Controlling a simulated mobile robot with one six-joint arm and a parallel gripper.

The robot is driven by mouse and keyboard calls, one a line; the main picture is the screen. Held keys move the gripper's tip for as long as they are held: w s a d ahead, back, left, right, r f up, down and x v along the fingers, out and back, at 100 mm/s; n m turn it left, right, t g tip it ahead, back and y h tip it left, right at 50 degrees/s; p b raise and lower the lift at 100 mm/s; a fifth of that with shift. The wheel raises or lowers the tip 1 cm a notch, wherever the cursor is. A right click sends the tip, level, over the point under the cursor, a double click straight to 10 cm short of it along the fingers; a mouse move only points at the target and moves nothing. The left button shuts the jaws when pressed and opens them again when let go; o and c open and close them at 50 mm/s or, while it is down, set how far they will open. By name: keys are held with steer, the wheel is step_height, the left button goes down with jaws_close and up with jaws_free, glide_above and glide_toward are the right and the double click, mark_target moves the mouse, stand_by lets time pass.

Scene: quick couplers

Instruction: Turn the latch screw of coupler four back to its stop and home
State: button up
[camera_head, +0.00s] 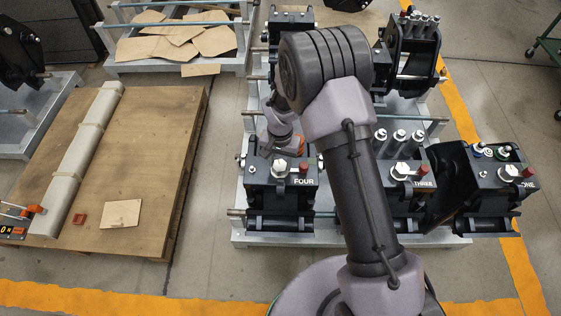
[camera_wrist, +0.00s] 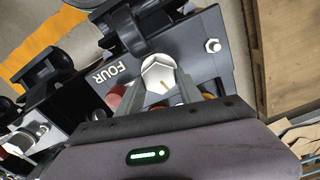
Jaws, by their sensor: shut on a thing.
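Coupler four (camera_head: 282,197) is a dark block with a white FOUR label, left of coupler three in the head view. It also shows in the wrist view (camera_wrist: 95,88). Its latch screw has a white hexagonal head (camera_wrist: 157,72) with a small yellowish mark on its face. In the head view the white screw head (camera_head: 280,167) shows just below my wrist. My gripper (camera_wrist: 161,86) has its two fingers on either side of the head and is shut on it. The fingertips partly cover the lower sides of the head.
A red knob (camera_head: 303,168) stands just right of the screw. A bolt (camera_wrist: 213,45) sits on the same plate. Coupler three (camera_head: 408,200) and coupler one (camera_head: 495,200) stand to the right. A wooden pallet (camera_head: 140,170) with a long wrapped roll lies left, across a floor gap.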

mark_target(280, 163)
steer(key=o, duration=1.4)
steer(key=shift+c, duration=0.2)
step_height(280, 163, up, 18)
steer(key=p, duration=0.5)
steer(key=shift+f, duration=0.25)
